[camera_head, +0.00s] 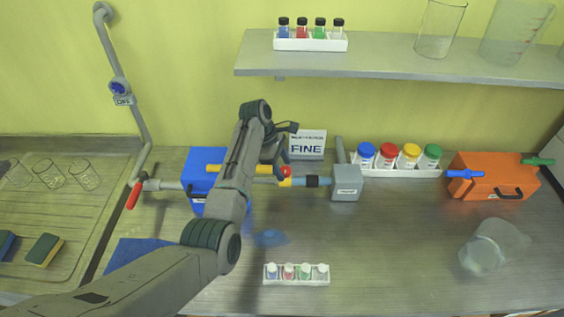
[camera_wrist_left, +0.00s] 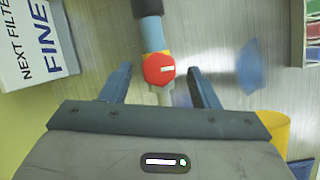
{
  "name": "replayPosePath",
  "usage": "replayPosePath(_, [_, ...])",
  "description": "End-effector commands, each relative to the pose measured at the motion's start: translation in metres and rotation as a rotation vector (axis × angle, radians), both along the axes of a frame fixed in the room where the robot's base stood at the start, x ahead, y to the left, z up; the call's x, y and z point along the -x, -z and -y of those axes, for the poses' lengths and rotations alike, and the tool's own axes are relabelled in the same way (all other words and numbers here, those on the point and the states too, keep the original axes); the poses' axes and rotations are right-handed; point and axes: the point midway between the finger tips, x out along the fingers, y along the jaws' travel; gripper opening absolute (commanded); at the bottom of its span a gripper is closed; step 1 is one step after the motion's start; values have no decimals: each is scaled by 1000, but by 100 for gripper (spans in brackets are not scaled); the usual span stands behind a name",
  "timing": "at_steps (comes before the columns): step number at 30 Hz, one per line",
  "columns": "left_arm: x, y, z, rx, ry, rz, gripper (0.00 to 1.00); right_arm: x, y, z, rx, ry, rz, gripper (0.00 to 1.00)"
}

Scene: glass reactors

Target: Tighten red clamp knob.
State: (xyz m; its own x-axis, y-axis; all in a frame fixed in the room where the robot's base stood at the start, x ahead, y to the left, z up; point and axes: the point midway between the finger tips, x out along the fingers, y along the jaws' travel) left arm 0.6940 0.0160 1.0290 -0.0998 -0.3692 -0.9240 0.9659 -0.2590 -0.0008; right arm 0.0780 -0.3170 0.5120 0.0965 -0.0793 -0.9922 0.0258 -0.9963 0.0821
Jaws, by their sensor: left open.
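The red clamp knob (camera_head: 286,171) sits on a horizontal tube assembly (camera_head: 318,181) above the bench, at the middle of the head view. My left gripper (camera_head: 281,160) is at the knob. In the wrist view its two blue fingers (camera_wrist_left: 162,85) are spread, one on each side of the knob, with gaps between. My right gripper is not in view.
A grey block (camera_head: 346,183) stands at the tube's right end. A blue box (camera_head: 203,172) and a yellow cylinder (camera_head: 240,169) are partly behind my left arm. A "FINE" box (camera_head: 307,145) stands behind. Small vials (camera_head: 297,272) sit in front.

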Motion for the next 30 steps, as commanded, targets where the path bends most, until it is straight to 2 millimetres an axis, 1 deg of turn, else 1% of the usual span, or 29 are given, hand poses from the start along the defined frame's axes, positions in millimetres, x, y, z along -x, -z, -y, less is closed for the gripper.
replayPosePath(9, [0,4,1,0,1,1,55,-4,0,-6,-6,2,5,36])
replayPosePath(11, [0,4,1,0,1,1,44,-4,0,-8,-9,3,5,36])
replayPosePath(12, [0,4,1,0,1,1,36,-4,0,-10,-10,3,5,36])
replayPosePath(16, [0,4,1,0,1,1,10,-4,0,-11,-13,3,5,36])
replayPosePath(23, [0,4,1,0,10,1,10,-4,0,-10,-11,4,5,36])
replayPosePath(30, [-1,4,1,-1,96,-1,10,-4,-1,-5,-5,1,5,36])
